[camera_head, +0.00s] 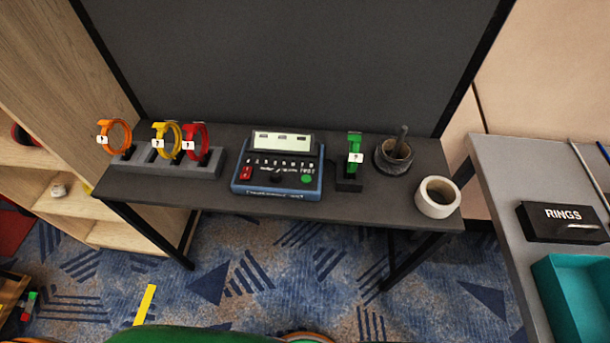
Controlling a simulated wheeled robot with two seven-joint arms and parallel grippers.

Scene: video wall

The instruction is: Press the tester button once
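The tester (278,166) is a blue and black box with a pale display on its raised back, standing in the middle of the dark table (340,204). Its front panel has a green button (307,179) at the right and a red patch (246,173) at the left. Small print by the green button is too small to read surely. Neither of my grippers shows in the head view.
Left of the tester, a grey rack (176,169) holds orange, yellow and red tagged rings. Right of it stand a green tagged ring (354,151) on a black stand, a dark cup (393,157) and a tape roll (437,197). A side table (497,167) bears a "RINGS" box and teal tray.

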